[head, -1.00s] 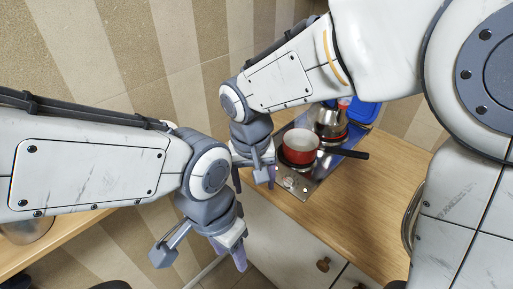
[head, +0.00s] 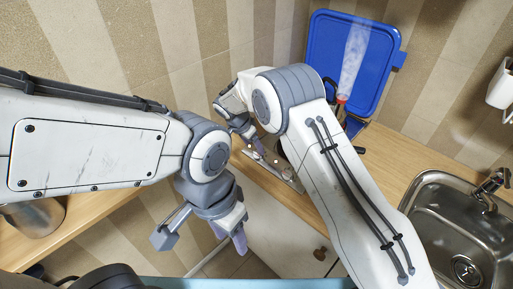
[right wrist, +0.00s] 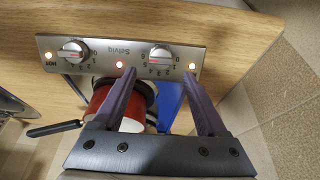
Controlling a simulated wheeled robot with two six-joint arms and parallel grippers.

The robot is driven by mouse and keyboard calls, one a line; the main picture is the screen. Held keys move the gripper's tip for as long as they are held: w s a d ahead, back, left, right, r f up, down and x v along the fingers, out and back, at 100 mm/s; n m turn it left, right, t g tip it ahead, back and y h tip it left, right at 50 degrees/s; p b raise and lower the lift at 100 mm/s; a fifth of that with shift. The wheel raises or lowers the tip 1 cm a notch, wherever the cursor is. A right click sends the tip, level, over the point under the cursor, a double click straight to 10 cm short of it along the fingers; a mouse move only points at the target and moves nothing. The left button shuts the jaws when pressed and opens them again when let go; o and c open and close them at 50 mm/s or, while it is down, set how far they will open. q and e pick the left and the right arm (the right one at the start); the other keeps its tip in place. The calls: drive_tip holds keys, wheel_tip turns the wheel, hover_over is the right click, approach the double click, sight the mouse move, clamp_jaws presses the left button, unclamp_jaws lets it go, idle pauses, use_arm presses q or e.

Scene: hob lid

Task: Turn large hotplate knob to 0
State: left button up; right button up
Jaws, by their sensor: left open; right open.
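The hob's steel control panel (right wrist: 98,62) carries two silver knobs in the right wrist view, one on the left (right wrist: 73,51) and one on the right (right wrist: 160,57). I cannot tell which is the large hotplate's. Small lights glow beside them. My right gripper (right wrist: 160,76) is open and empty; the right-hand knob shows between its fingertips, and I see no contact. In the head view the right gripper (head: 253,141) is at the hob's front left, partly covered by my arm. My left gripper (head: 203,240) is open and empty, left of the counter.
A red pot (right wrist: 104,102) with a black handle stands on the hob, seen in the right wrist view. A blue lid (head: 325,50) stands upright behind, with a pale vapour streak before it. A steel sink (head: 425,220) is on the right. A wooden counter surrounds the hob.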

sight(256, 153)
drive_tip(key=p+x, duration=0.1)
drive_tip(key=x, duration=0.4)
